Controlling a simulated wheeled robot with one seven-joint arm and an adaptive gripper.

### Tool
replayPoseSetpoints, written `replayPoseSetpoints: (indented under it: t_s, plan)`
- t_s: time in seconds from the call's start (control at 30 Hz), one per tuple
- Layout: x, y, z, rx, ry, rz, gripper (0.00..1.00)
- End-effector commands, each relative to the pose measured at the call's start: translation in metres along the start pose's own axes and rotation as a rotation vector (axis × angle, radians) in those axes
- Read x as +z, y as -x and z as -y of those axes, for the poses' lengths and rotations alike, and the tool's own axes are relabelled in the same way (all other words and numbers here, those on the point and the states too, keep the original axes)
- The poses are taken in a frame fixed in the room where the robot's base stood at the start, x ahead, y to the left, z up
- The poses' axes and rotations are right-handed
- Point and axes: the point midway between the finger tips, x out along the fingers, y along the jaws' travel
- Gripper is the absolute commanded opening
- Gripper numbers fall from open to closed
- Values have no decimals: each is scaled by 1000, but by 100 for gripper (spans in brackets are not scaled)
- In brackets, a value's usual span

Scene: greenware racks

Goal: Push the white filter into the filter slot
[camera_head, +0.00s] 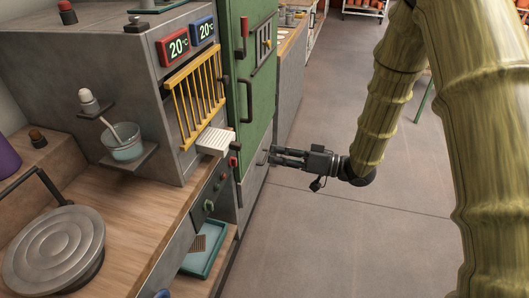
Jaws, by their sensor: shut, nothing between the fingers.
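The white filter (215,140) is a flat, ribbed white piece. It sticks out from the front of the grey cabinet (130,60), just below the right end of the yellow barred guard. The slot is hidden behind the filter, so I cannot tell how deep the filter sits. My gripper (273,156) is dark, shut and empty. It points left, to the right of the filter and slightly lower in the picture, apart from it.
Yellow guard bars (198,92) and a green door (250,65) with handles are close by. A small red knob (233,162) sits beside the filter. A teal tray (205,252) juts out below. The grey floor (330,235) is open on the right.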

Motion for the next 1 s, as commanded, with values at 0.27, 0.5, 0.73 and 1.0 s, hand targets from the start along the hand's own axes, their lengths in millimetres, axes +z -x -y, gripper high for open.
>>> replayPoseSetpoints:
  t_s: [0.27,0.5,0.73,1.0]
  plan:
    - [-1,46,0,1,0,-3,0]
    - [0,64,0,0,0,-1,0]
    - [0,65,0,0,-1,-1,0]
    - [4,64,-3,51,-5,-6,0]
